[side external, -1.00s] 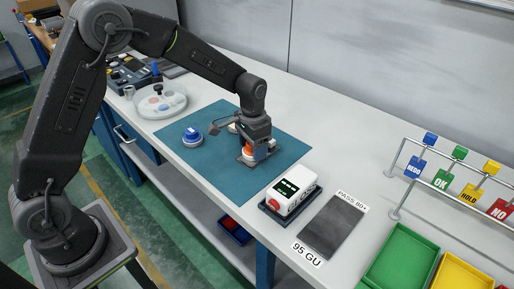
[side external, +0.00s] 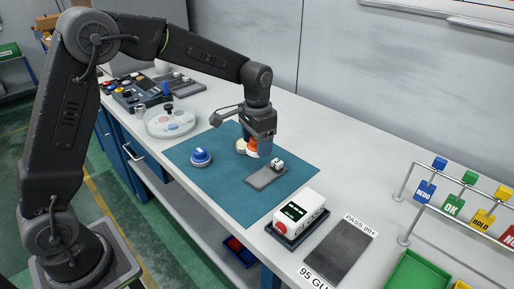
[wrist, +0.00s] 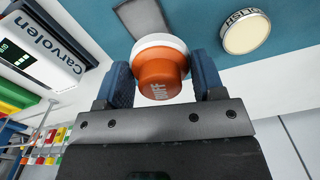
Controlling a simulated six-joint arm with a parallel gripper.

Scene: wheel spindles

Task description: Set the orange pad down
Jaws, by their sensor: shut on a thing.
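My gripper (side external: 260,140) is shut on the orange pad (side external: 253,143), low at the back part of the teal mat (side external: 215,178). In the wrist view the orange pad (wrist: 160,75) has white lettering and a white lower rim, and sits between the two blue fingers (wrist: 160,80). I cannot tell whether its underside touches the mat. A cream pad (side external: 241,146) sits close on its left; the wrist view shows its round top (wrist: 246,32). A blue pad (side external: 200,158) stands on the mat farther left.
A grey plate (side external: 262,180) with a small white piece (side external: 277,163) lies in front of my gripper. The white meter (side external: 298,212) and a dark panel (side external: 338,250) are to the right. A round palette (side external: 171,123) stands at the left. The front of the mat is clear.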

